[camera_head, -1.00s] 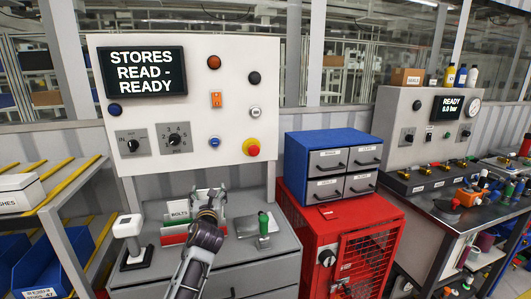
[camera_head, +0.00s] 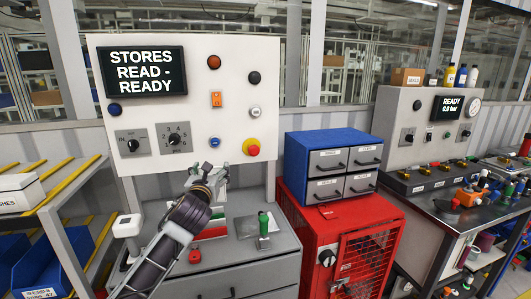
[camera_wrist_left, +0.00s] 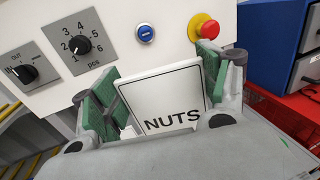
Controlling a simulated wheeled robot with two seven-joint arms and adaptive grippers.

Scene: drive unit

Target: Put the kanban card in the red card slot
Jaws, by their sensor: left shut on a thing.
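My left gripper (camera_head: 217,176) is shut on a white card marked NUTS, the kanban card (camera_wrist_left: 160,88). In the left wrist view the card stands tilted between the gripper's green pads (camera_wrist_left: 105,104). In the head view the gripper is above the desk, in front of the lower edge of the white panel, and the card is hard to make out. The red card slot (camera_head: 213,233) is on the desk below the gripper, partly hidden by my left arm. The card is clear of it. My right gripper is not in view.
The grey desk (camera_head: 258,269) carries a green-handled tool (camera_head: 263,229) right of the slot and a white device (camera_head: 127,225) at the left. The panel (camera_head: 230,110) with knobs and buttons rises behind. A blue drawer unit (camera_head: 330,142) on a red cabinet (camera_head: 340,225) stands right.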

